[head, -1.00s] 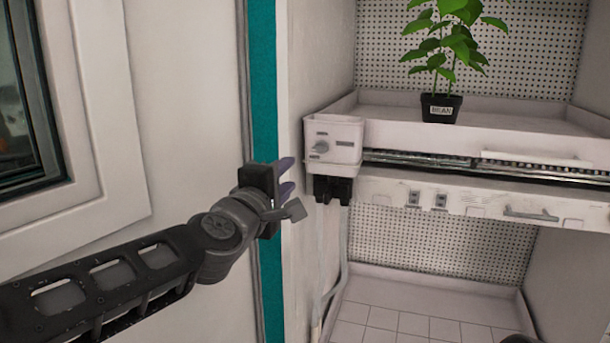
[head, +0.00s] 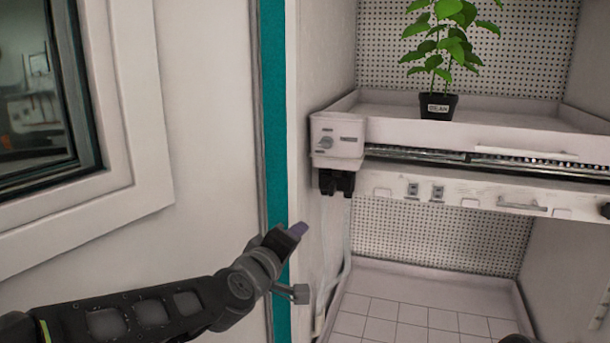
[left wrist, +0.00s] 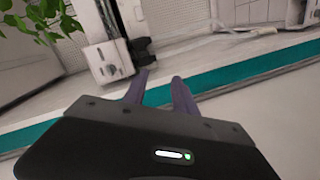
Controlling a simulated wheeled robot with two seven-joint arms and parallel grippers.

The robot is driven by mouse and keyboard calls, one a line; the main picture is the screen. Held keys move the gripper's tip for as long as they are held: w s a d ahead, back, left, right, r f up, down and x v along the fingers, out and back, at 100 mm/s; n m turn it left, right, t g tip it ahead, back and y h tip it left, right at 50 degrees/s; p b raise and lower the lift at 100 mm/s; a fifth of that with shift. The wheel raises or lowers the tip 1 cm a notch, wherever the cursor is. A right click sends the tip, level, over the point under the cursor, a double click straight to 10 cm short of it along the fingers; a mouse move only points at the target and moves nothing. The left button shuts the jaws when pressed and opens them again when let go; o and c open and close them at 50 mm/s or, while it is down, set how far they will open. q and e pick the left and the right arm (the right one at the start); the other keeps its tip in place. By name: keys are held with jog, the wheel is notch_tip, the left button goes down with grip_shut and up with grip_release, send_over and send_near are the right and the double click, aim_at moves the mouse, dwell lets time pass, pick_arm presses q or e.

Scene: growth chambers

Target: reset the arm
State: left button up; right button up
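My left arm comes in from the lower left in the head view, with its left gripper (head: 299,229) in front of the chamber's left edge, below the white control box (head: 338,138). In the left wrist view, the two purple fingers of the left gripper (left wrist: 162,82) stand apart with nothing between them. The control box (left wrist: 108,62) shows beyond the fingers in that view.
A potted plant (head: 438,104) with a name label stands on the upper shelf tray (head: 384,109). Below is a tiled lower tray (head: 400,318). A teal strip (head: 273,120) edges the chamber opening. A window (head: 40,100) is in the wall at left. Room in front of the lower bay looks clear.

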pick_arm(q)
jog(key=s+a+f+m+g+y+p, duration=0.1)
jog(key=s+f+m+g+p, duration=0.2)
jog(key=f, duration=1.1)
jog(key=s+a+f+m+g+p, duration=0.1)
jog(key=s+f+m+g, duration=0.3)
jog(key=f, duration=1)
jog(key=s+a+f+g+p, duration=0.1)
jog(key=s+f+g+p, duration=0.1)
jog(key=s+f, duration=0.3)
jog(key=s+a+f+g+p, duration=0.1)
jog(key=s+f, duration=0.5)
jog(key=s, duration=0.8)
jog(key=s+a+f+g+p, duration=0.1)
jog(key=s+f+g+p, duration=0.2)
jog(key=s+f, duration=0.3)
jog(key=s+g, duration=0.1)
jog(key=s, duration=0.2)
jog(key=shift+s, duration=0.3)
jog(key=shift+f, duration=0.1)
